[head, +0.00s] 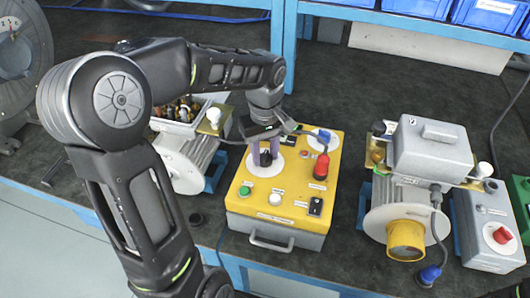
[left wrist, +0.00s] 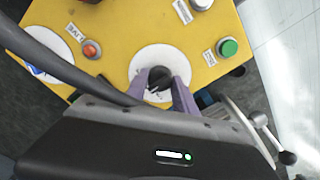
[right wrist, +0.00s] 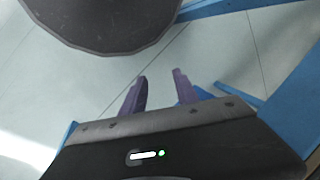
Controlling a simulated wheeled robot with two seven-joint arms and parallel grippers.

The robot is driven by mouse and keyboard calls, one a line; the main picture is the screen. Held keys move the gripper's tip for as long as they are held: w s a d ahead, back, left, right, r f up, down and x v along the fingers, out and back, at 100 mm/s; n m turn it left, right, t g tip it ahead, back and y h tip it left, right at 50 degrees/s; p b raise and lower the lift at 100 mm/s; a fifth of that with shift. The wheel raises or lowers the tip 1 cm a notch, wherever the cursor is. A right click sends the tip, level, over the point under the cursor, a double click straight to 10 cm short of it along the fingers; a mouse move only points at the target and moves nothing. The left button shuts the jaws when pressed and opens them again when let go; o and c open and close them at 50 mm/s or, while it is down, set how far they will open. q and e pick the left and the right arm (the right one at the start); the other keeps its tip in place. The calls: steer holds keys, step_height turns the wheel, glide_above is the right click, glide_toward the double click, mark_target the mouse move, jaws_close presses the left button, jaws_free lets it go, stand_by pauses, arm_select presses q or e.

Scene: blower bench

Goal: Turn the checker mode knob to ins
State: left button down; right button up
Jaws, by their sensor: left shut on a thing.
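The checker is a box with a yellow top (head: 285,212) on the dark bench. Its black mode knob (head: 266,159) sits on a white round dial at the upper left of the panel. My left gripper (head: 264,148) reaches down from above with its purple fingers on either side of the knob. In the left wrist view, the fingers are shut on the knob (left wrist: 159,78) at the middle of the white dial (left wrist: 145,58). The dial lettering and pointer direction are too small or covered to read. My right gripper (right wrist: 160,75) is empty, its fingers apart, over the floor.
The panel also carries a green button (head: 245,190), a white button (head: 275,199), a black switch (head: 315,207) and a red plug (head: 321,167). A motor unit (head: 405,200) stands to the right, and a grey box with a red knob (head: 502,236) beyond it.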

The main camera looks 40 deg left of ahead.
mark_target(265, 154)
arm_select(q)
steer(key=c, duration=1)
jaws_free()
steer(key=shift+r, duration=0.1)
step_height(265, 154, up, 8)
steer(key=shift+f, duration=0.2)
